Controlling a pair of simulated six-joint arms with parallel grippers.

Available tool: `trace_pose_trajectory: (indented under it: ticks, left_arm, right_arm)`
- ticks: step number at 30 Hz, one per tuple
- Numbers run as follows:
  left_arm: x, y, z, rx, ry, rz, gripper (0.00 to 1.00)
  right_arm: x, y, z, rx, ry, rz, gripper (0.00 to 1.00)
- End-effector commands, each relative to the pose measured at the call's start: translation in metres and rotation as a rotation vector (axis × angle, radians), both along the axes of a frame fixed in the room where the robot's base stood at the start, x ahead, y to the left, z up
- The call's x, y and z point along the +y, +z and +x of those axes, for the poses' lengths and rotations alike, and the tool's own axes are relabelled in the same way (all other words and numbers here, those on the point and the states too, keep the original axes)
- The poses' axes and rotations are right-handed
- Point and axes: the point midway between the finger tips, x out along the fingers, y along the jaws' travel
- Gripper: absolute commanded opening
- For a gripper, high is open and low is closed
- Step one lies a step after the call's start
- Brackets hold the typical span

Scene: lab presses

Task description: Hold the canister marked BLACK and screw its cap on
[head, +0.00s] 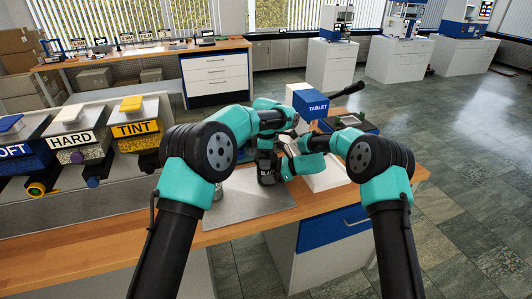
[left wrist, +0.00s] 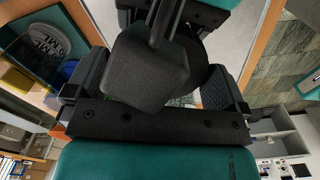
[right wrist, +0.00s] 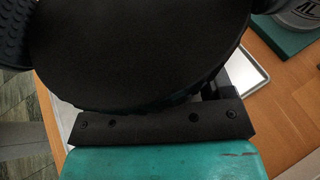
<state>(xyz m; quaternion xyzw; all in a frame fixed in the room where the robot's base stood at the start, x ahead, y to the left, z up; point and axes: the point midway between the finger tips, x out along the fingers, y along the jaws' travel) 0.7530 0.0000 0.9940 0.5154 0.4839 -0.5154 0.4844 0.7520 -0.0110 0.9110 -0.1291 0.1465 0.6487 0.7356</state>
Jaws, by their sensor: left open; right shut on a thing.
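The dark canister (head: 267,172) stands upright on the grey mat (head: 240,203), partly hidden by my arms; its label is not readable. My right gripper (head: 285,166) comes in low from the right and is shut on it. In the right wrist view a broad flat black disc (right wrist: 140,45) with a ridged edge fills the space between the fingers; I cannot tell if it is the cap or the canister's top. My left gripper (head: 267,141) is above the canister, open. Its wrist view shows a dark faceted block (left wrist: 147,70) between the open fingers; I cannot tell whether it is the cap.
The TINT (head: 135,130), HARD (head: 75,142) and SOFT stations stand at the left, and the blue TABLET press (head: 313,106) behind at the right. The mat's front is clear.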

Motion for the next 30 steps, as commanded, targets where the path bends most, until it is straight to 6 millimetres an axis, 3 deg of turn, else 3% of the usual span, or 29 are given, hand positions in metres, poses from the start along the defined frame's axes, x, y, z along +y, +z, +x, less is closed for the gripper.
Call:
trace_pose_trajectory:
  ticks: [5,16,22,30]
  left_arm:
    - [0.0000,0.0000,0.0000,0.000,0.000,0.000,0.98]
    - [0.0000,0.0001,-0.0001,0.000,0.000,0.000,0.63]
    - [0.0000,0.0001,-0.0001,0.001,-0.057,0.000,0.63]
    - [-0.0001,-0.0001,-0.0002,0.001,-0.278,0.000,0.63]
  right_arm:
    - [0.0000,0.0001,0.0000,0.000,0.000,0.000,0.08]
    - [0.0000,0.0001,0.0001,0.000,0.000,0.000,0.08]
    - [0.0000,0.0001,0.0001,0.000,0.000,0.000,0.08]
    - [-0.0001,0.0001,0.0001,0.000,0.000,0.000,0.08]
